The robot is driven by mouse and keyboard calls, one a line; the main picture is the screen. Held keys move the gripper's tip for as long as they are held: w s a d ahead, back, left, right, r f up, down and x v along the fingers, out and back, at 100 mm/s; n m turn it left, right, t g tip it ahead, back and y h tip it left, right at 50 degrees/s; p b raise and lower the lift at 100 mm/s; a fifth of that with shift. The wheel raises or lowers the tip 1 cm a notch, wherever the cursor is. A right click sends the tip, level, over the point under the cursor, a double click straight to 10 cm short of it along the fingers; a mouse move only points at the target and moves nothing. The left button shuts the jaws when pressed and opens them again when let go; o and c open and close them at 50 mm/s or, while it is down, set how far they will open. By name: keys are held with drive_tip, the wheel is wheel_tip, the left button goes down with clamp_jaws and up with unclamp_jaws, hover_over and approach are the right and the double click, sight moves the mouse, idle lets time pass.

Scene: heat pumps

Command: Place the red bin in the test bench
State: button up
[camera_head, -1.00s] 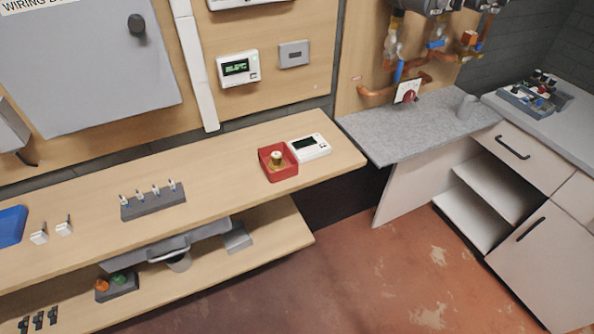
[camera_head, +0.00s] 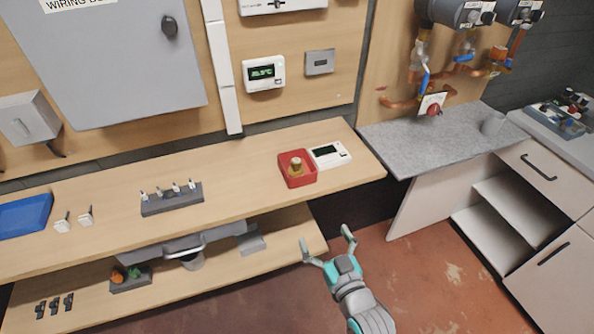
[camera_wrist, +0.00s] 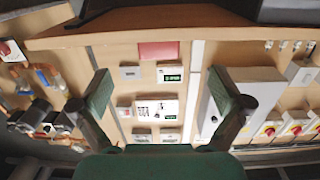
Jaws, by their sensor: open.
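The red bin (camera_head: 297,169) stands upright on the wooden bench (camera_head: 235,200), near its right end. A small brass-coloured part (camera_head: 295,166) is inside it. In the wrist view, which is upside down, a red face (camera_wrist: 158,51) between the fingers looks like the bin. My gripper (camera_head: 326,247) is open and empty, in front of the bench, apart from the bin and lower in the head picture. Both its fingers show wide apart in the wrist view (camera_wrist: 161,90). Which surface is the test bench is not marked; a grey worktop (camera_head: 440,140) under pipework stands to the right.
A white display unit (camera_head: 329,154) sits close to the bin's right side. A grey holder with several pins (camera_head: 171,199) and a blue tray (camera_head: 25,215) are further left. A red-knobbed valve plate (camera_head: 432,104) is behind the grey worktop, which is mostly clear.

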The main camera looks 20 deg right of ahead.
approach(299, 167)
drive_tip(key=shift+t, duration=0.3)
drive_tip(key=w, duration=0.4)
drive_tip(key=shift+w+f, duration=0.1)
drive_tip(key=shift+w, duration=0.15)
drive_tip(key=shift+w+f, duration=0.15)
drive_tip(key=shift+w, duration=1.3)
drive_tip(key=shift+w+f, duration=0.1)
drive_tip(key=shift+w, duration=1.4)
drive_tip(key=shift+r, duration=0.1)
drive_tip(key=c, duration=1.3)
